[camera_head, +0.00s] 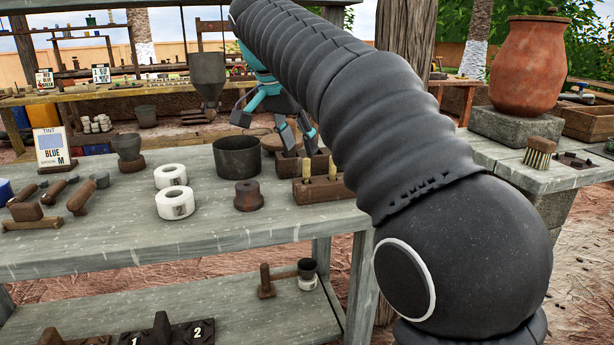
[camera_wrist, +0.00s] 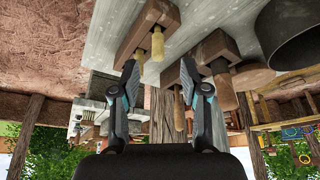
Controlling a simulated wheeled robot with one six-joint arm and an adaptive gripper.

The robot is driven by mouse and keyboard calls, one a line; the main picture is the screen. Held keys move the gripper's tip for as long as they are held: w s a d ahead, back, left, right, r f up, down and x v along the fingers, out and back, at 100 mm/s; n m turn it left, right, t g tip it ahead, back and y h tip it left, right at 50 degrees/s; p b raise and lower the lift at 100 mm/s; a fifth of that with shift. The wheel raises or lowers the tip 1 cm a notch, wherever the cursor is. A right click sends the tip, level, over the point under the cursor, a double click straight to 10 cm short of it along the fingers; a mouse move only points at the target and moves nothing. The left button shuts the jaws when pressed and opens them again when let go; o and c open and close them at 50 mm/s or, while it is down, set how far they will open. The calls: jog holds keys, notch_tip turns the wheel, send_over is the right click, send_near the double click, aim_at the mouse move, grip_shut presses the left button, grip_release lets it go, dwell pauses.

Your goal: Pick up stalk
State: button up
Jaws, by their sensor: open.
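Pale yellow stalk-like pegs stand upright in a brown wooden block (camera_head: 325,190) on the grey table; one peg (camera_head: 306,168) shows at left and another (camera_head: 332,167) at right. My gripper (camera_head: 272,128) is above and behind this block, over a second block (camera_head: 290,165). In the wrist view, which looks upside down, the jaws (camera_wrist: 159,72) are spread wide with nothing between their tips. Two yellow pegs (camera_wrist: 158,44) stick out of a block beyond the tips.
A dark pot (camera_head: 237,157) stands left of the blocks, with a brown weight (camera_head: 249,195) and white rings (camera_head: 175,203) nearer the front. A hopper (camera_head: 208,78) stands behind. My arm covers the table's right side. Open tabletop lies along the front edge.

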aim_at(306, 159)
jog(key=b+x, duration=0.1)
jog(key=x, duration=0.4)
jog(key=shift+d, duration=0.15)
jog(key=c, duration=0.8)
